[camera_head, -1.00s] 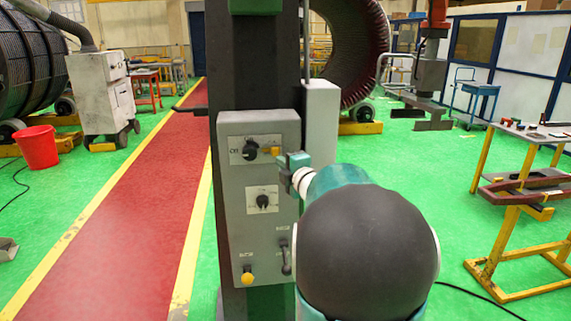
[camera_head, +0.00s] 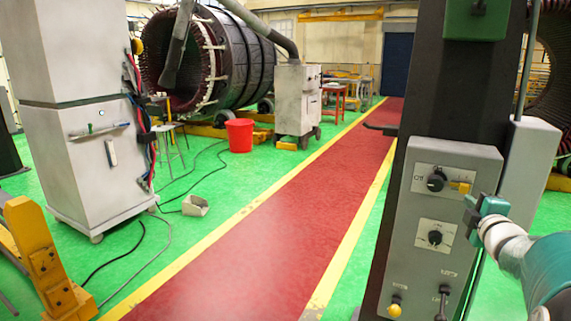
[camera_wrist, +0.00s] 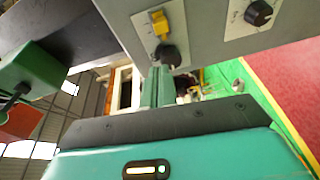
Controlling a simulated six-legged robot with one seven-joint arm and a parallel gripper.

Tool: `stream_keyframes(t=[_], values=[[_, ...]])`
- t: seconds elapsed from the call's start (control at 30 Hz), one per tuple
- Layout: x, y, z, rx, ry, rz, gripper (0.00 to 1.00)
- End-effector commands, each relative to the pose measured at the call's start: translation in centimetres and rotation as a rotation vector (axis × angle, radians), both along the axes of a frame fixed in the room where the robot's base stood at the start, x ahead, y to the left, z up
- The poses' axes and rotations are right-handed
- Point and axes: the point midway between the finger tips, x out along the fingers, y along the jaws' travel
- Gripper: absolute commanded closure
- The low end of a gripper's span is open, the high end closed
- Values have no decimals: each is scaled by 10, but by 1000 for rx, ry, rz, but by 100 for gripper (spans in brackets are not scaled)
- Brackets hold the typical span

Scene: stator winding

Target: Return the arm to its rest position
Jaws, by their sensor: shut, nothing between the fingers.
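My gripper (camera_head: 482,214) is teal and shut, with nothing visible in it. It sits at the right edge of the grey control box (camera_head: 408,240), just below and right of the yellow switch handle (camera_head: 461,187). I cannot tell whether it touches the box. My arm (camera_head: 550,270) reaches in from the lower right and is partly cut off by the picture edge. In the wrist view the gripper (camera_wrist: 157,88) points up toward the box (camera_wrist: 205,30), close to the yellow switch handle (camera_wrist: 159,22) and its black knob (camera_wrist: 167,55).
A dark column (camera_head: 455,95) carries the box. A red walkway (camera_head: 270,230) with yellow borders runs left of it. A grey cabinet (camera_head: 95,160), a red bucket (camera_head: 239,135) and loose cables stand or lie on the green floor at left. A large stator (camera_head: 215,60) is behind.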

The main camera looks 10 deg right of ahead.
Motion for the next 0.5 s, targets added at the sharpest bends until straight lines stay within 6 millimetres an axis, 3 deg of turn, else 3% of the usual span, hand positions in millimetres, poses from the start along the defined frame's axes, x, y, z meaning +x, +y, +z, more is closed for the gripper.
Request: stream_keyframes(t=[0.1, 0.23, 0.37, 0.5], values=[[-5, 38, 10, 175, 4, -66, 100], [-24, 92, 5, 444, 41, -158, 100], [-56, 154, -13, 714, 114, -241, 100], [-103, 225, -42, 987, 237, -333, 100]])
